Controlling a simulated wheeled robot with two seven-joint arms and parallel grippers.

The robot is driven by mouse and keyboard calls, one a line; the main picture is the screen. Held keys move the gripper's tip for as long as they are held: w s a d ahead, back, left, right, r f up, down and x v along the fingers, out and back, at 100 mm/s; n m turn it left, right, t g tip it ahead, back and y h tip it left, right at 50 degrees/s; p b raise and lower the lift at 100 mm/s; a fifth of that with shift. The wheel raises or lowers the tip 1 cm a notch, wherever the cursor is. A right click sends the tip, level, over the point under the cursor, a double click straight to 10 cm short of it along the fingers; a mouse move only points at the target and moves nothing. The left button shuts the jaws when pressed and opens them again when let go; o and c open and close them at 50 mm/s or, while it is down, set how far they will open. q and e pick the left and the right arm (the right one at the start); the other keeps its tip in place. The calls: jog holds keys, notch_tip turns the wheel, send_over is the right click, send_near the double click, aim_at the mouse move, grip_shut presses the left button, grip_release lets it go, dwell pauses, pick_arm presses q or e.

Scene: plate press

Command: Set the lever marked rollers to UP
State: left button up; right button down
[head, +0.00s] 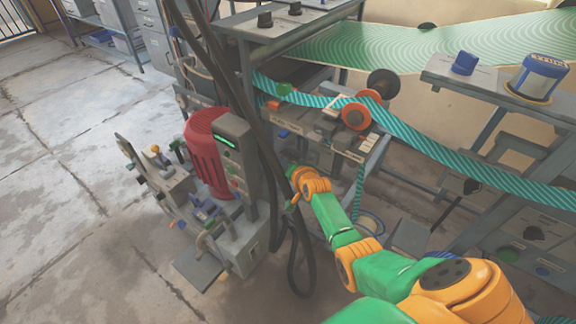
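My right arm comes in from the lower right, and its gripper (294,199) is in front of the press stand, beside the hanging black cables. The gripper is small and partly seen edge-on, so I cannot tell whether it is open or shut. Orange rollers (355,116) sit on the press stand with a teal striped band (440,152) running past them. Pale label plates (347,154) are on the stand's front edge, but their text is too small to read. I cannot make out which lever is marked rollers or its position. My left gripper is not in view.
A red motor (205,150) with a grey control box stands left of the gripper. Thick black cables (268,150) hang between them. A grey bench (480,85) with a blue-topped container (540,75) is at the right. The concrete floor (70,200) at left is clear.

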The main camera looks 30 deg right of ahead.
jog(key=shift+w+d+r, duration=0.15)
jog(key=shift+r, duration=0.2)
jog(key=c, duration=0.5)
grip_release()
jog(key=shift+f, duration=0.15)
jog(key=p+v, duration=0.4)
jog(key=v, duration=0.3)
jog(key=shift+s+f, duration=0.1)
jog(key=shift+s, duration=0.1)
